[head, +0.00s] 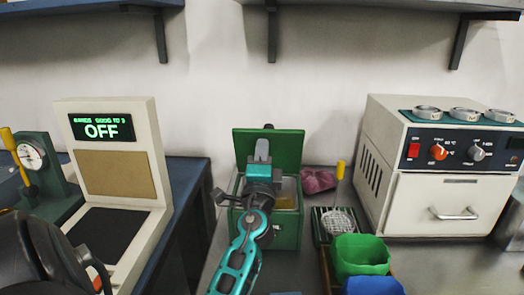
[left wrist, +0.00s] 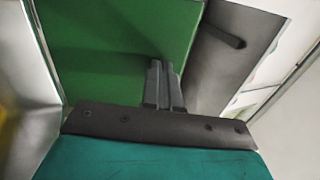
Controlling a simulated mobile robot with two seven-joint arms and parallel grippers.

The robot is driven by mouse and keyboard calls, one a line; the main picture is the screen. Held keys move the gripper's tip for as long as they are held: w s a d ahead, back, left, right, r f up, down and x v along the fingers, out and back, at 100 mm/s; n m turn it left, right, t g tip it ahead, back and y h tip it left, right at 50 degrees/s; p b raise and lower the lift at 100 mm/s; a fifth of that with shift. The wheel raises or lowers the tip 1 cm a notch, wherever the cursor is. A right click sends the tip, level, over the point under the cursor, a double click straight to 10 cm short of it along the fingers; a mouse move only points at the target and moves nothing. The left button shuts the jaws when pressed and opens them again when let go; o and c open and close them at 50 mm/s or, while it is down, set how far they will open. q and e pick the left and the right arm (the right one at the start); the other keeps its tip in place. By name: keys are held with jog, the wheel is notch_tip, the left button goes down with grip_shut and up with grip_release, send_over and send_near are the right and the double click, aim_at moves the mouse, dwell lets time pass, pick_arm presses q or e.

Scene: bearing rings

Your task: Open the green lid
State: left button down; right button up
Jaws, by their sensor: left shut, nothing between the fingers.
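The green lid (head: 288,150) stands raised, roughly upright, at the back of the green box (head: 288,236), so the box is open at the top. Something yellowish shows inside the box. My left gripper (head: 262,143) is over the box, in front of the lid, with its fingers shut and empty. In the left wrist view, the shut fingers (left wrist: 164,68) overlap the edge area of the green lid (left wrist: 100,50). I cannot tell whether they touch it. My left arm hides part of the box's front. My right gripper is not in view.
To the right of the box are a pink object (head: 318,181), a yellow-handled strainer (head: 338,220), a green container (head: 360,256) and a blue one (head: 373,286). A white oven (head: 436,205) stands further right. A display stand (head: 150,180) reading OFF is on the left.

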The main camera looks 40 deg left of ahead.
aim_at(263, 134)
pick_arm(q)
jog(key=shift+g+h, duration=0.5)
jog(key=shift+g, duration=0.1)
jog(key=p+x, duration=0.2)
jog(key=r+p+x, duration=0.1)
jog(key=p+x, duration=0.1)
jog(key=p, duration=0.1)
jog(key=shift+a+p, duration=0.1)
jog(key=shift+p, duration=0.25)
jog(key=shift+w+a+r, duration=0.1)
jog(key=shift+w+a, duration=0.05)
jog(key=shift+w, duration=0.1)
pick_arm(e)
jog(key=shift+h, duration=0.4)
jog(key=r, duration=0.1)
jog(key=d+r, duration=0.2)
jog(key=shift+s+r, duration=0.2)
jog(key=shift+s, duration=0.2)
pick_arm(q)
jog(key=shift+s, duration=0.1)
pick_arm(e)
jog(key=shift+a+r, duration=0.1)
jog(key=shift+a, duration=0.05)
